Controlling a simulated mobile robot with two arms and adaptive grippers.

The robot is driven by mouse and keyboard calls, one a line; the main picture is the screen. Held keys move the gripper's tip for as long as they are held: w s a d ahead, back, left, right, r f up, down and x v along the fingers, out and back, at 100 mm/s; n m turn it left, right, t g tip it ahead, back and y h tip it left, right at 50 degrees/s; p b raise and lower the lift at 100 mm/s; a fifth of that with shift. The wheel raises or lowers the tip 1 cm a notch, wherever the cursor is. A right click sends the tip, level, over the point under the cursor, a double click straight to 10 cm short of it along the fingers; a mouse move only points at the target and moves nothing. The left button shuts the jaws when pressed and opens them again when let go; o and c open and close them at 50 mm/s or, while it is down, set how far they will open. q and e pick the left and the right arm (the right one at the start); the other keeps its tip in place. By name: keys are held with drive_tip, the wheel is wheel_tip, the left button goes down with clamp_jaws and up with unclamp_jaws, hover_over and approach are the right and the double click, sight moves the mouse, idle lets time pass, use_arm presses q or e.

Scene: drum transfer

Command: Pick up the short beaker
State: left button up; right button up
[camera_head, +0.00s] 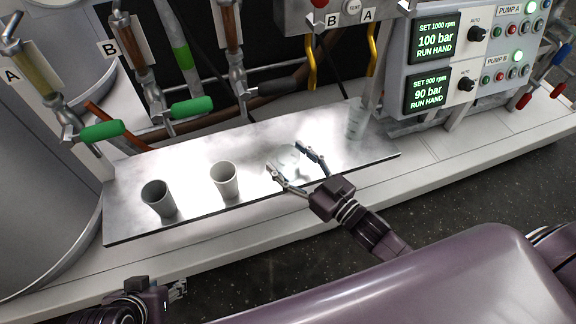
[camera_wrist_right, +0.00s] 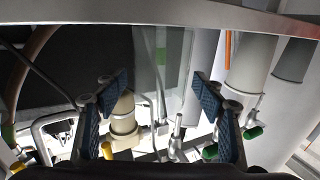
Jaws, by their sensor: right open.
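A short clear glass beaker (camera_head: 290,158) stands on the metal tray, right of the white cup. My right gripper (camera_head: 287,157) is open, with its fingers reaching either side of this beaker. In the right wrist view, which looks upside down, a clear glass shape (camera_wrist_right: 160,58) shows between the open fingers (camera_wrist_right: 162,88). I cannot tell whether either finger touches the glass. My left gripper (camera_head: 178,290) is at the bottom left edge, below the bench, mostly cut off; its opening is unclear.
The metal tray (camera_head: 120,225) also bears a grey cup (camera_head: 158,198), a white cup (camera_head: 224,181) and a taller clear beaker (camera_head: 356,121) at the right. Valves with green handles (camera_head: 192,107) stand behind. A control panel (camera_head: 470,50) is at the back right.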

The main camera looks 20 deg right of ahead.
drive_tip(key=shift+w+a, duration=0.1)
drive_tip(key=shift+w, duration=0.05)
drive_tip(key=c, duration=1.2)
drive_tip(key=shift+o, duration=0.2)
drive_tip(key=shift+r, duration=0.1)
